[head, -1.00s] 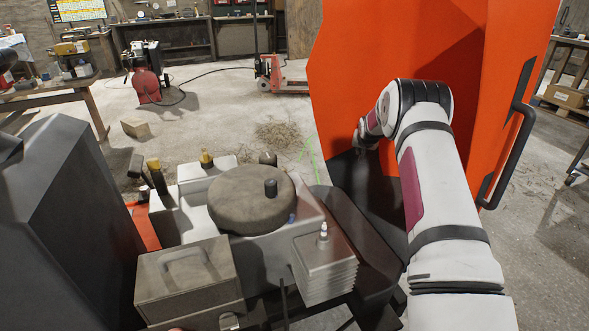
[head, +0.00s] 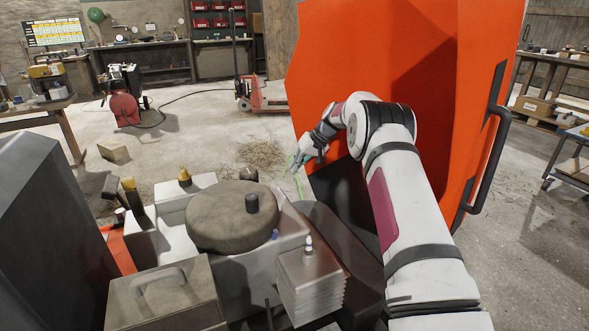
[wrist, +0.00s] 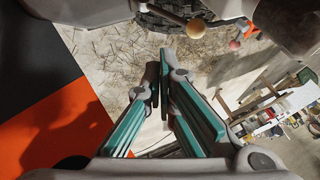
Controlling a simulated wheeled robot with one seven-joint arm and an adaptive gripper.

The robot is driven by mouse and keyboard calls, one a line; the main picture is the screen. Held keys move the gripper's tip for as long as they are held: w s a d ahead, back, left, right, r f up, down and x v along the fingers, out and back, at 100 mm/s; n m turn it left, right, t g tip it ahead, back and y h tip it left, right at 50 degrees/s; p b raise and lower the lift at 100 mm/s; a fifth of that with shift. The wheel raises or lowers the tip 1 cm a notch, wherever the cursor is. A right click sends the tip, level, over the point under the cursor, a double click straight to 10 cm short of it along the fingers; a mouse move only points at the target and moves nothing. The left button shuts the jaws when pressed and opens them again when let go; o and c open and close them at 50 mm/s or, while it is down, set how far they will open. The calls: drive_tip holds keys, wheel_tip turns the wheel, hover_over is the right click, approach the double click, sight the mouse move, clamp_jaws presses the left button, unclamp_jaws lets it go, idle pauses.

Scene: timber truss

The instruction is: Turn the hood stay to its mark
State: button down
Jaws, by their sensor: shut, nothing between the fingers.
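My gripper (head: 299,163) has teal-sided fingers and hangs beside the raised orange hood (head: 400,80), above the far side of the engine. In the wrist view the fingertips (wrist: 160,64) are together and hold nothing. A thin bright green line (head: 296,178) shows just below my gripper in the head view; I cannot tell if it is the mark. In the wrist view a rod with a brown ball end (wrist: 195,28) lies beyond the fingers, apart from them; I cannot tell if it is the hood stay. No stay is clearly recognisable in the head view.
The engine carries a round grey air cleaner (head: 232,218), a finned cylinder (head: 310,285) and a grey box with a handle (head: 165,295). A black handle (head: 490,165) is on the hood's right edge. A red pallet jack (head: 262,103) stands behind on open concrete floor.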

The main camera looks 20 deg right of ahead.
drive_tip(key=w+a+f+b, duration=0.3)
drive_tip(key=a+f, duration=0.3)
drive_tip(key=f, duration=0.1)
drive_tip(key=shift+w, duration=0.35)
drive_tip(key=shift+a, duration=0.1)
drive_tip(key=shift+a+f+h, duration=0.1)
drive_tip(key=shift+a+h, duration=0.4)
drive_tip(key=shift+a, duration=0.1)
drive_tip(key=shift+a+n+h+p, duration=0.4)
drive_tip(key=shift+a+h, duration=0.3)
drive_tip(key=shift+h, duration=0.3)
drive_tip(key=shift+a+f, duration=0.2)
drive_tip(key=shift+a, duration=0.2)
